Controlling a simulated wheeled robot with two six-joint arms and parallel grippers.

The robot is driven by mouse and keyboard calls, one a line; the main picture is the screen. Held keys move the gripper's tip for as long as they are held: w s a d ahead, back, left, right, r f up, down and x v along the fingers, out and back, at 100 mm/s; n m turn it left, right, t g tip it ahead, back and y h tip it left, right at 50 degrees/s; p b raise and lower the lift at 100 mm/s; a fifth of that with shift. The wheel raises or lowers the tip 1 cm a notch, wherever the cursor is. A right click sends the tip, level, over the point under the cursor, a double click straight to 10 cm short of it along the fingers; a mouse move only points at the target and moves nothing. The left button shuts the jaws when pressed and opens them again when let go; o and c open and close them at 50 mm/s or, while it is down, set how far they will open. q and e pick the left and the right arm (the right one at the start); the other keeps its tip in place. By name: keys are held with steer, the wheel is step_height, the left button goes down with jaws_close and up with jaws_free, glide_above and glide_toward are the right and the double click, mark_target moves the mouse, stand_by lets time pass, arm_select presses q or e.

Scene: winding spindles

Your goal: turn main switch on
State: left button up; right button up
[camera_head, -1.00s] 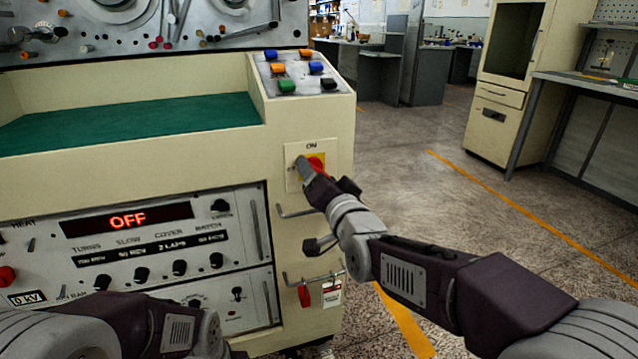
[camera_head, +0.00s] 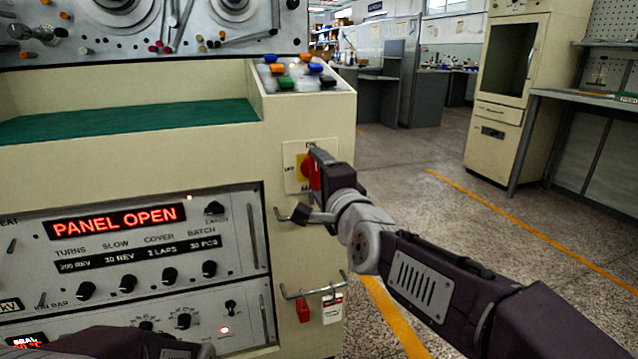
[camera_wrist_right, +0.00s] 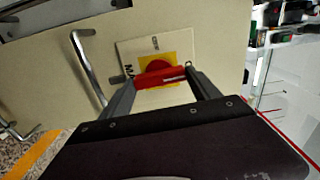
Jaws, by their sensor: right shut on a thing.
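The main switch (camera_head: 304,166) is a red handle on a yellow square with a pale label plate, on the cream front of the machine. My right gripper (camera_wrist_right: 160,80) is shut on the red handle (camera_wrist_right: 158,76), with one finger at each end of it in the right wrist view. In the head view my right gripper (camera_head: 315,165) covers part of the switch, and the handle looks upright under the ON mark. The display (camera_head: 118,221) reads PANEL OPEN in red. Of my left arm only a dark link shows at the bottom; its gripper is out of view.
A lower rail (camera_head: 315,290) carries a red padlock (camera_head: 304,311) and a white tag (camera_head: 332,308). Coloured buttons (camera_head: 290,70) sit above. The floor at right is clear.

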steer(key=shift+m, duration=0.4)
steer(key=o, duration=1.4)
steer(key=p+v, duration=0.7)
steer(key=v, duration=0.2)
steer(key=shift+p, duration=0.3)
